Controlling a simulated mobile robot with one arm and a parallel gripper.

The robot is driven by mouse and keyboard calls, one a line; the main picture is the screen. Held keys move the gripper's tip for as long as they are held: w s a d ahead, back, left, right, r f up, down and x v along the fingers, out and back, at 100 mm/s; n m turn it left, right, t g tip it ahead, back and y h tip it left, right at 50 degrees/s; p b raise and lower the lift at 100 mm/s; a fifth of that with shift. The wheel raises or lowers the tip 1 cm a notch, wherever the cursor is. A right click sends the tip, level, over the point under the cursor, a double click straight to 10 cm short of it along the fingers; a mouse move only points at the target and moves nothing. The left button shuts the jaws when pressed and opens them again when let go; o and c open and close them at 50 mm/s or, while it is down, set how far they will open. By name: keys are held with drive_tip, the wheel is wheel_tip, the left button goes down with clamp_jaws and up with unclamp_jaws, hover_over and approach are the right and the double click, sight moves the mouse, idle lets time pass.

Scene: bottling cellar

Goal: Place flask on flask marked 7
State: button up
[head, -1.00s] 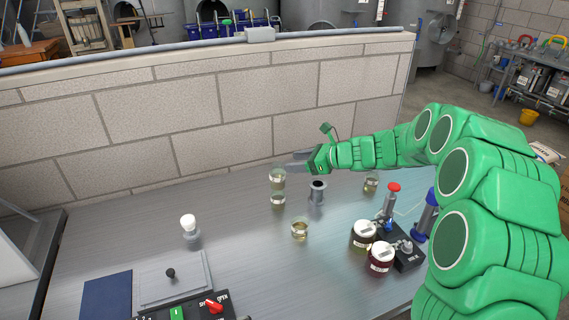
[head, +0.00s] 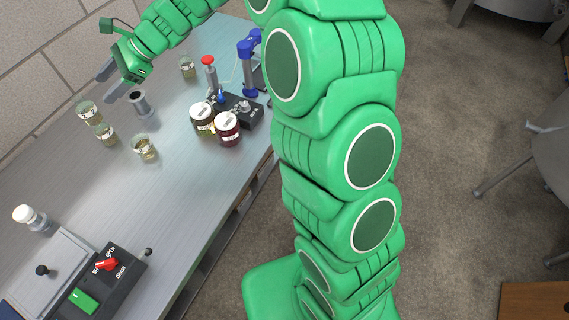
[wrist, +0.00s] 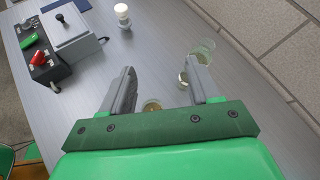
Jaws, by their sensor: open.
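In the wrist view the upper flask (wrist: 204,47) shows beyond my right finger, which partly hides the stack.
A grey cylinder (head: 140,103) stands close to the stack. A white-capped bottle (head: 30,217) and a control box (head: 97,275) are at lower left. The wall (head: 40,60) runs close behind.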

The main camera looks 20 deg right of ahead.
drive_tip(key=s+d+n+h, duration=0.6)
drive_tip(key=s+d+n, duration=0.1)
drive_tip(key=s+d, duration=1.1)
drive_tip(key=s+d+r+n+h, duration=0.1)
drive_tip(key=s+d+n+h, duration=0.5)
drive_tip(key=s+d, duration=1.2)
drive_tip(key=shift+s+r+n, duration=0.15)
drive_tip(key=shift+s+n, duration=0.25)
drive_tip(key=shift+s, duration=0.35)
drive_tip(key=shift+o, duration=0.3)
